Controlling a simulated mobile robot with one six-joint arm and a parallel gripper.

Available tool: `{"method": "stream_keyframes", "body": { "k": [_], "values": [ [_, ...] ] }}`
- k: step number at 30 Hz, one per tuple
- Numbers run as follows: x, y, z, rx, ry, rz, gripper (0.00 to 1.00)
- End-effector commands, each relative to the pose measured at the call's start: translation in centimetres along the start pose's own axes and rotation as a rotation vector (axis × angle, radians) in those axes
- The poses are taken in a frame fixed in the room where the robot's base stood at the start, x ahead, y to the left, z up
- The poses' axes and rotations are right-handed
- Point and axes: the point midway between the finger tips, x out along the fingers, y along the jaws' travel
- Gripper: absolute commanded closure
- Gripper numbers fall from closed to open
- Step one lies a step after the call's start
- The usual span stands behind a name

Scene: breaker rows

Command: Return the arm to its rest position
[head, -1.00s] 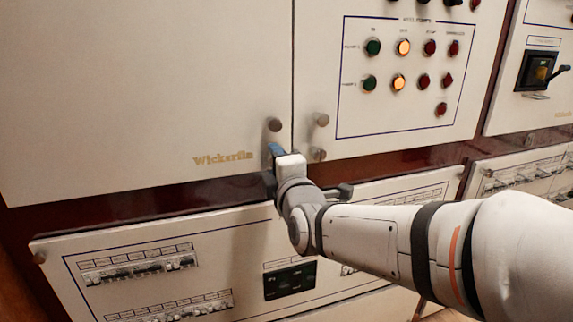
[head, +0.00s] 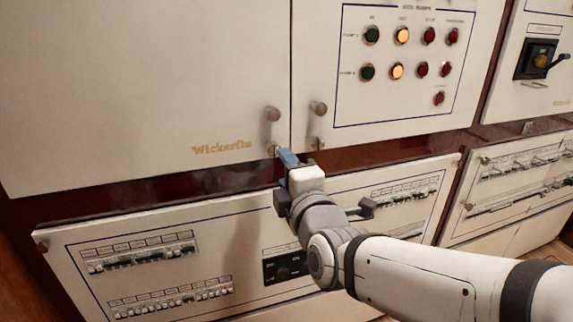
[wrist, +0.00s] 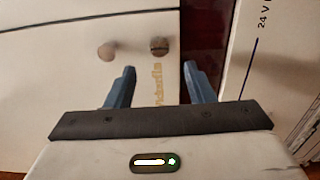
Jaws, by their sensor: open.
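My gripper (head: 287,160) is in front of the cabinet, at the lower edge of the upper doors in the head view. In the wrist view its two blue fingers (wrist: 160,88) stand apart with nothing between them. The upper left door (head: 150,90) bears the gold "Wickerfin" lettering and a round knob (head: 272,114). In the wrist view a dark round fastener (wrist: 159,46) and a paler knob (wrist: 106,51) show beyond the fingertips. My arm reaches in from the lower right and hides part of the lower panel.
The upper right panel holds several lamps and buttons (head: 402,52), with a knob (head: 318,108) at its lower left. The lower panel (head: 215,262) carries rows of breakers and juts out at its top edge. A rotary switch with a handle (head: 540,60) is at the far right.

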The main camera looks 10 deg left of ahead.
Motion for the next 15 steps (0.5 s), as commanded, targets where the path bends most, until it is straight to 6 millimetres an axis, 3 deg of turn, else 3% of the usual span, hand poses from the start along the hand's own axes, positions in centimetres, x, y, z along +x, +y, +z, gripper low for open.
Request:
{"method": "stream_keyframes", "body": {
  "k": [9, 15],
  "values": [
    [-0.1, 0.4, 0.4, 0.022, -0.005, -0.018, 0.52],
    [-1.3, 1.8, 4.4, 0.279, -0.087, -0.215, 0.52]
  ]
}}
